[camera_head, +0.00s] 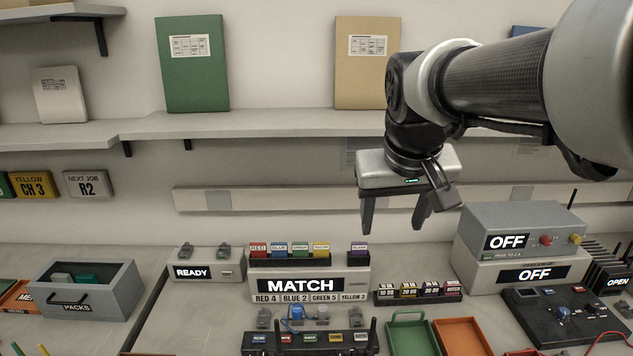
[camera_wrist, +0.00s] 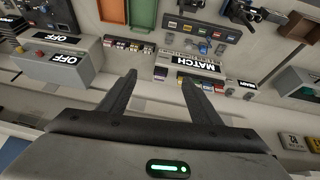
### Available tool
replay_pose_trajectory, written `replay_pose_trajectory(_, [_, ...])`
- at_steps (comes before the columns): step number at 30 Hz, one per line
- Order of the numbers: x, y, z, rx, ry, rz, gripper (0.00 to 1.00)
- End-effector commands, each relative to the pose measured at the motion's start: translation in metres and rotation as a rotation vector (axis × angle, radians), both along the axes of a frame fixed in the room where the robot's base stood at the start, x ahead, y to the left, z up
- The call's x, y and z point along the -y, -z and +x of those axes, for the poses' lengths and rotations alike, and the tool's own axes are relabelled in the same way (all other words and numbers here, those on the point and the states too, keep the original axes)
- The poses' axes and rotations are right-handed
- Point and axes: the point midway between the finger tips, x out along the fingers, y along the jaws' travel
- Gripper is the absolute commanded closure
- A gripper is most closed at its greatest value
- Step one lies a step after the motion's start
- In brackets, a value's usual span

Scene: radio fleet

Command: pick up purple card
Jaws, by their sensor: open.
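The purple card is too small there to make out clearly.
A low rack of small labelled blocks (camera_head: 420,291), one purple, sits right of the MATCH box. Grey OFF units (camera_head: 520,240) stand farther right, and the READY box (camera_head: 208,265) stands left. A shelf (camera_head: 270,123) with binders runs along the wall behind my gripper.

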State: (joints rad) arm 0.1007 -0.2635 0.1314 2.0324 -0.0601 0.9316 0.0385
Motion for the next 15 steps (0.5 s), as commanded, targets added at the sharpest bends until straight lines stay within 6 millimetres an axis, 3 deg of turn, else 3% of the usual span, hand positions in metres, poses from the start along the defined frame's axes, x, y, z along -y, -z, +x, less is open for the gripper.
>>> replay_pose_trajectory(1, [0.000,0.017,0.029,-0.014,-0.002,0.001,0.42])
replay_pose_trajectory(3, [-0.001,0.030,0.066,-0.023,-0.004,0.006,0.42])
replay_pose_trajectory(9, [0.000,0.073,0.155,-0.043,-0.003,0.043,0.42])
replay_pose_trajectory(12, [0.002,0.089,0.181,-0.046,0.000,0.061,0.42])
replay_pose_trajectory(15, [0.004,0.098,0.196,-0.048,0.004,0.073,0.42])
